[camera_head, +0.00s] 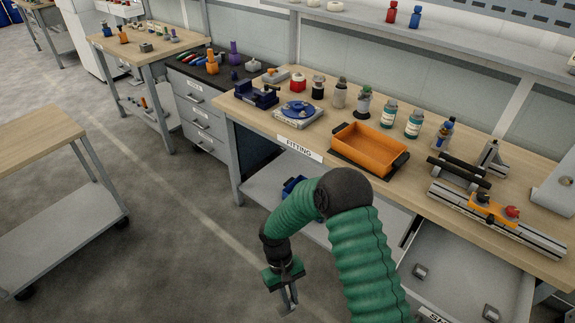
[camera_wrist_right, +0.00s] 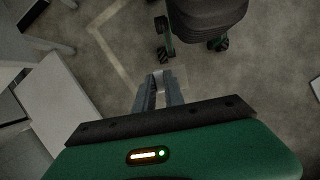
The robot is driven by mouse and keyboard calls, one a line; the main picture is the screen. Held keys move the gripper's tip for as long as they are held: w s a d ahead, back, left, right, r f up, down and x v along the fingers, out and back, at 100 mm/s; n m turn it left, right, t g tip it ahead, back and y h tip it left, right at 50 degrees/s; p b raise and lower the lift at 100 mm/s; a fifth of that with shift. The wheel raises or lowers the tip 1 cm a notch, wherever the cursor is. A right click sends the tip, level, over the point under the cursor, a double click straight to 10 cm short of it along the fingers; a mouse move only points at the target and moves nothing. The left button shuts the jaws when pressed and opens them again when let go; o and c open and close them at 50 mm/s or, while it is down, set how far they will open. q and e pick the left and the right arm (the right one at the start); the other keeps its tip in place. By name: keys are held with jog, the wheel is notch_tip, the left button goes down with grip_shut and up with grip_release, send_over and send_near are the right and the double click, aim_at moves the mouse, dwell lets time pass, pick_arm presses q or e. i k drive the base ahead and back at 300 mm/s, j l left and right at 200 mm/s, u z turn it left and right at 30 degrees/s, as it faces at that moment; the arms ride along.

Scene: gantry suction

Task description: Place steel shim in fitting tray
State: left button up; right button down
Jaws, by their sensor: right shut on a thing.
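The orange fitting tray (camera_head: 338,149) with dark handles sits on the wooden bench to the right of the FITTING label, and its floor looks empty. My right gripper (camera_head: 289,303) hangs in front of the bench over the floor, below and apart from the tray. In the right wrist view my right gripper (camera_wrist_right: 158,82) has its fingers close together on a small, thin grey piece at the tips, apparently the steel shim (camera_wrist_right: 158,74). The fingers hide much of it. My left gripper is not in view.
An open grey drawer (camera_head: 470,275) at lower right holds small metal pieces. Bottles (camera_head: 388,114) and a blue round fixture (camera_head: 298,110) stand near the tray. A rail with orange clamp (camera_head: 490,210) lies to its right. Floor at left is clear up to a cart (camera_head: 50,200).

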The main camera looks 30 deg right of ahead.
aim_at(368, 153)
jog(key=i+j+u, duration=0.15)
jog(key=i+u, duration=0.2)
jog(key=i, duration=0.4)
jog(key=i+z, duration=0.2)
jog(key=z, duration=0.2)
jog(key=i+z, duration=0.2)
jog(key=z, duration=0.15)
jog(key=i+j+z, duration=0.1)
jog(key=z, duration=0.3)
jog(key=i+j+z, duration=0.15)
jog(key=z, duration=0.2)
jog(key=i, duration=0.1)
